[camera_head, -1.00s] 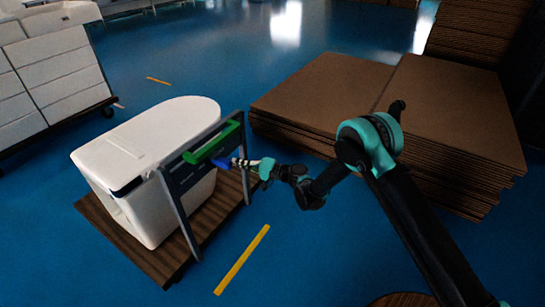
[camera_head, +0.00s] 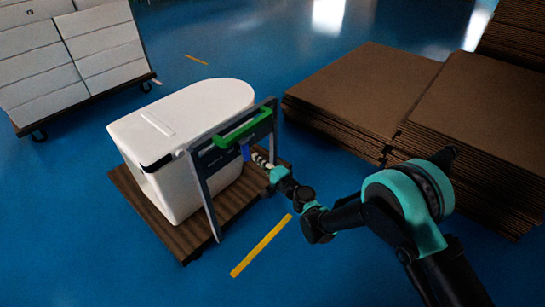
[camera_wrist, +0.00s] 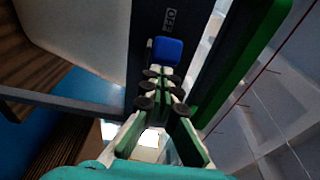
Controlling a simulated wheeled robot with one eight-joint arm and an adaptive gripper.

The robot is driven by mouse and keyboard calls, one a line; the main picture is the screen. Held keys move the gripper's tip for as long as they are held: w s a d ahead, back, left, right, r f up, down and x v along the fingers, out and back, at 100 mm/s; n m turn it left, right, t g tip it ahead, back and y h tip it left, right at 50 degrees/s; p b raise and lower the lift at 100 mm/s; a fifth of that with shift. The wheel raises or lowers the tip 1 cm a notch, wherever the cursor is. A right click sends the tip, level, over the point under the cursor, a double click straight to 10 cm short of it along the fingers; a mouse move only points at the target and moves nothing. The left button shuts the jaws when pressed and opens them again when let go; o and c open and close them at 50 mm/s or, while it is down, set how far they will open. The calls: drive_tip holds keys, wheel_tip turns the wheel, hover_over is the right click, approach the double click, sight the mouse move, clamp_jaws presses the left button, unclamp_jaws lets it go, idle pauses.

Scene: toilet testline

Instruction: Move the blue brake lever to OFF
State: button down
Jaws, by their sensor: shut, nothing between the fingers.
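The blue brake lever (camera_head: 245,152) is on the dark upright frame of a cart, just below a green handle bar (camera_head: 243,128). It looks roughly upright in the head view. In the wrist view the blue lever (camera_wrist: 168,50) is just beyond my fingertips, beside small white letters (camera_wrist: 169,19) that look like OFF. My gripper (camera_head: 256,157) is at the lever's right side. In the wrist view my gripper (camera_wrist: 162,73) has its fingers together, with nothing held. The tips are at the lever's near end; whether they touch it I cannot tell.
A white toilet-like body (camera_head: 185,125) stands on the cart's wooden base (camera_head: 190,238). Stacks of brown cardboard (camera_head: 365,85) lie to the right. A rack of white boxes (camera_head: 75,65) is at the back left. Blue floor with a yellow strip (camera_head: 262,246) is clear in front.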

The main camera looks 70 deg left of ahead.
drive_tip(key=shift+s+d, duration=0.2)
drive_tip(key=shift+s, duration=0.45)
drive_tip(key=w+a+v, duration=0.1)
drive_tip(key=w+v, duration=0.1)
drive_tip(key=v, duration=0.9)
drive_tip(key=shift+w+d, duration=0.25)
drive_tip(key=shift+d, duration=0.1)
drive_tip(key=shift+f, duration=0.1)
